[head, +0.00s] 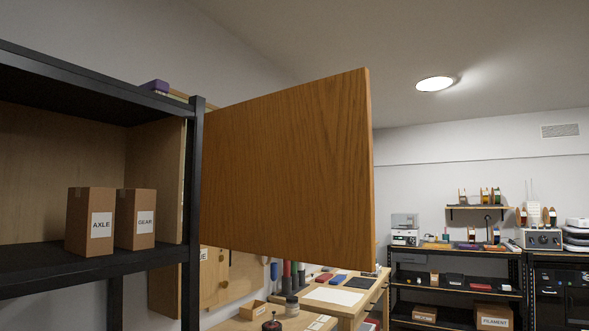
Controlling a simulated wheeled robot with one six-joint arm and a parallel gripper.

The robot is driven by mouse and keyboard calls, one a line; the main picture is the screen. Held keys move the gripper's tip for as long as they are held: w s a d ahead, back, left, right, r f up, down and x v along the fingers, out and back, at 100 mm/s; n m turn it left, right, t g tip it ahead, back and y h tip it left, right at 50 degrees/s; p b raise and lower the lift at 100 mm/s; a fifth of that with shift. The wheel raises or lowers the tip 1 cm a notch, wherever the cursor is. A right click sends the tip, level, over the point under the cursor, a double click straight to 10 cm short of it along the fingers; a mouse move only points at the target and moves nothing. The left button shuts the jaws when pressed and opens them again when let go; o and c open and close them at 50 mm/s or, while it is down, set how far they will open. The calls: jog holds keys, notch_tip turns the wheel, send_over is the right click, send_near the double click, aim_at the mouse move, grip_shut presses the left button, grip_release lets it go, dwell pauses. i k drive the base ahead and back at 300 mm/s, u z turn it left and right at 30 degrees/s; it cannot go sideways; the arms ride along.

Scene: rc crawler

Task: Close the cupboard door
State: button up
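The wooden cupboard door (290,170) stands wide open in the head view. It is a plain brown panel that sticks out from the right post (193,200) of the black-framed cupboard (60,270) at the left. Its right edge is its nearest visible edge. No handle shows on the face in view. Inside the cupboard, two cardboard boxes stand on the shelf, one labelled AXLE (90,222) and one labelled GEAR (136,219). My gripper is not in view.
Behind and below the door is a wooden workbench (335,296) with tools and papers. Black shelving with boxes, one labelled FILAMENT (493,317), stands at the far right wall. A small purple item (155,86) lies on top of the cupboard. Open air lies right of the door.

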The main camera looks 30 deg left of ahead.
aim_at(287, 174)
jog(key=i, duration=2.35)
jog(key=u, duration=3.85)
jog(key=i, duration=0.5)
jog(key=u, duration=0.05)
jog(key=k, duration=0.95)
jog(key=z, duration=0.35)
